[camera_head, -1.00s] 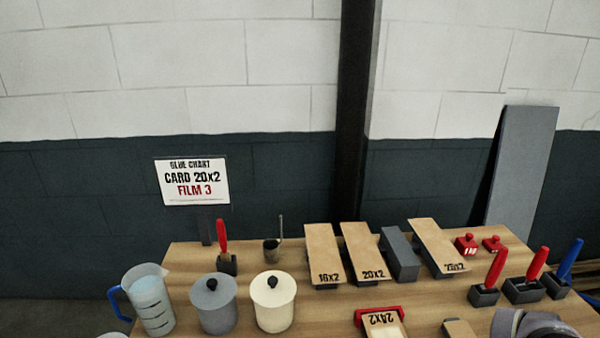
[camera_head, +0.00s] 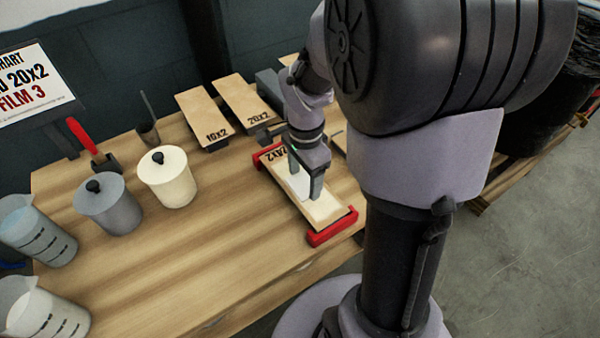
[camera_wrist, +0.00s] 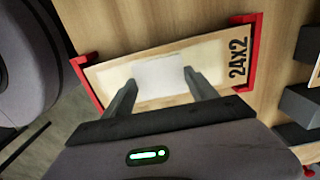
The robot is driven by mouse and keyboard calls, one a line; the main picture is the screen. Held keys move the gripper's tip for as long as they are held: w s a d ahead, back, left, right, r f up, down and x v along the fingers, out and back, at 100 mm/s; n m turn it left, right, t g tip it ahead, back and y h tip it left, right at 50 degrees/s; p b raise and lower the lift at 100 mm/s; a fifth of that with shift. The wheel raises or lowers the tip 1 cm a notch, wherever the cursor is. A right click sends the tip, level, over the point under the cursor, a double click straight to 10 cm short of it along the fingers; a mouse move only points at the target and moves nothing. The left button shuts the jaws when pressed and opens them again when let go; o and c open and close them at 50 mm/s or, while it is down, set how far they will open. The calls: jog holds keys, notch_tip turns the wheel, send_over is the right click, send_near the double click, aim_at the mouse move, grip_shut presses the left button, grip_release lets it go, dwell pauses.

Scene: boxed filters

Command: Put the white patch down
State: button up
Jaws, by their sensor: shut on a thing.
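The white patch (camera_wrist: 158,72) is a pale, thin sheet between my two fingertips in the wrist view. It also shows in the head view (camera_head: 299,187), partly hidden by a finger. My gripper (camera_wrist: 160,80) is shut on it, over the middle of a light board marked 24x2 (camera_wrist: 108,76). In the head view my gripper (camera_head: 304,176) points down over this board (camera_head: 326,211), which lies in a red end-clamp holder (camera_head: 333,228). The patch is at or just above the board's cream face; I cannot tell if it touches.
Boards marked 16x2 (camera_head: 203,114) and 20x2 (camera_head: 243,100) lie behind. A cream lidded pot (camera_head: 171,184), a grey lidded pot (camera_head: 108,210) and measuring jugs (camera_head: 37,232) stand to the left. The wooden tabletop (camera_head: 215,255) is clear at the front.

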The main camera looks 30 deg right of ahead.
aim_at(305, 184)
jog(key=shift+r, duration=0.1)
jog(key=shift+f, duration=0.2)
jog(key=o, duration=1.3)
jog(key=shift+f, duration=0.1)
jog(key=shift+s, duration=0.1)
notch_tip(305, 184, up, 12)
jog(key=p, duration=0.6)
jog(key=s+a+r+n+t+y, duration=0.1)
jog(key=s+a+r+n+t, duration=0.2)
jog(key=s+a+r+n, duration=0.1)
jog(key=s+a+r+n+t+y, duration=0.1)
jog(key=s+a+r+n+t, duration=0.1)
jog(key=s+a+r+n, duration=0.2)
jog(key=s+a+n, duration=0.3)
jog(key=a+n, duration=0.2)
jog(key=a, duration=0.1)
jog(key=shift+a+r+t, duration=0.3)
jog(key=shift+r+t, duration=0.1)
